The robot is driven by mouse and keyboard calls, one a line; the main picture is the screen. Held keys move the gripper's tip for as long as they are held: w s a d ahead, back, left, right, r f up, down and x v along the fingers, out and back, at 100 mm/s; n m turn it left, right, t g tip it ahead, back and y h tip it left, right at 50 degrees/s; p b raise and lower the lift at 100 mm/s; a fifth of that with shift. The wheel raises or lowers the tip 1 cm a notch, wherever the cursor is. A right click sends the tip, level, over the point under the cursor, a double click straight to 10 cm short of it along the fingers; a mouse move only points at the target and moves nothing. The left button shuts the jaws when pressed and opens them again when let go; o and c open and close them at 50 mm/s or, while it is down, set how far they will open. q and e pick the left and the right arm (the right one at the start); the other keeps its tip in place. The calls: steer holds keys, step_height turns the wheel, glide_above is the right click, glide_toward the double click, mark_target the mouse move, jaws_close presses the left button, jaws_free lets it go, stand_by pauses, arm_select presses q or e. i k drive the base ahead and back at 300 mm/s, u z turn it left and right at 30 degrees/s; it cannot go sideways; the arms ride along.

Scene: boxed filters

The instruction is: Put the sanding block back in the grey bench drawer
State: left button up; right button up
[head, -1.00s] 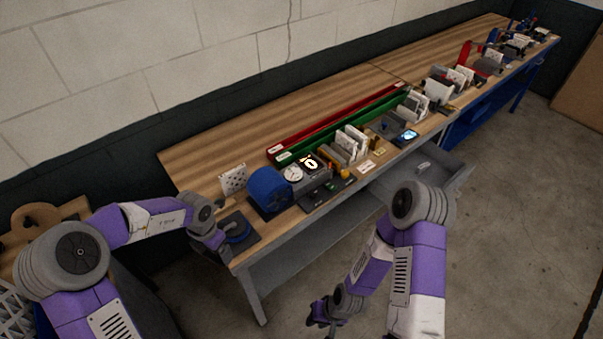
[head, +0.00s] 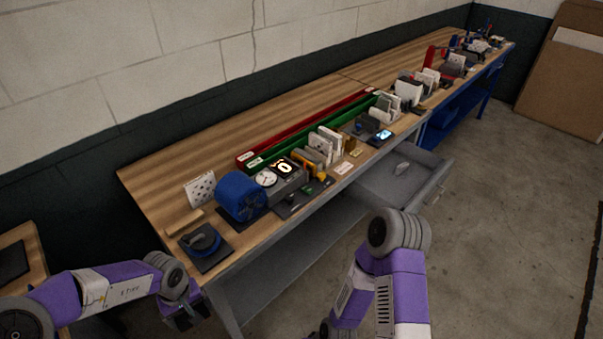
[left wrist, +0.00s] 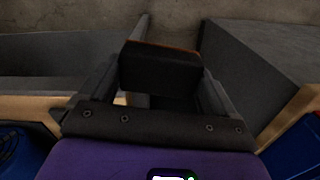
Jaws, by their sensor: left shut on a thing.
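My left gripper (head: 187,316) hangs off the near left end of the bench, in front of its edge. In the left wrist view it (left wrist: 155,82) is shut on a dark block with an orange-brown edge, which looks like the sanding block (left wrist: 160,68). In the head view the held block is hard to make out. The grey bench drawer (head: 376,190) is pulled open under the bench, right of centre. A small pale item (head: 402,168) lies inside it. My right arm is in front of the bench; its gripper is cut off by the bottom edge.
A black pad with a blue ring (head: 205,243), a blue drum (head: 240,196), a clock (head: 265,179) and several filters (head: 325,143) crowd the bench's front. Green (head: 310,132) and red trays run behind. The concrete floor (head: 490,240) at right is clear.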

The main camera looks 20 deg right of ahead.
mark_target(383, 186)
steer(key=z, duration=0.45)
steer(key=k, duration=0.55)
steer(key=z, duration=0.65)
steer(key=i, duration=0.75)
steer(key=z, duration=0.35)
steer(key=i, duration=1.85)
steer(key=z, duration=0.45)
